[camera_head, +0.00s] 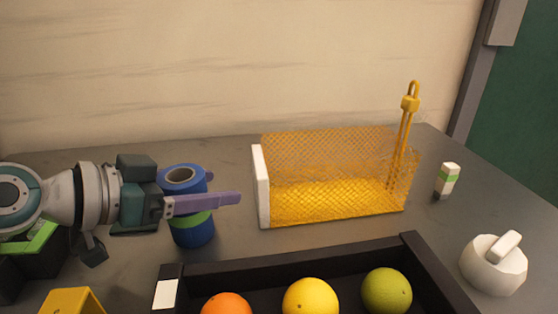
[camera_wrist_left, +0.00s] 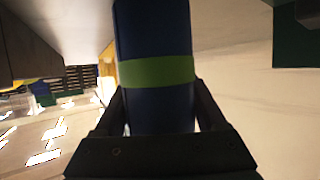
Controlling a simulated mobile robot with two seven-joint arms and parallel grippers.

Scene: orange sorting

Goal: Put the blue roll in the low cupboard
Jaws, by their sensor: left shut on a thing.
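The blue roll (camera_head: 193,234) is a blue cylinder with a green band and a hollow top. It stands upright at the left of the grey worktop in the head view. My left gripper (camera_head: 207,200) comes in from the left and is shut on it, with one finger across its near side. In the left wrist view the roll (camera_wrist_left: 155,30) fills the middle, between the two dark fingers of the gripper (camera_wrist_left: 158,112). I cannot tell whether its base touches the worktop. No low cupboard can be made out. My right gripper is not in view.
A yellow mesh basket (camera_head: 335,205) with a white end stands right of the roll. A black tray (camera_head: 290,258) with an orange, a yellow and a green fruit is in front. A white lidded pot (camera_head: 492,268) and a small white-green box (camera_head: 447,181) stand at right.

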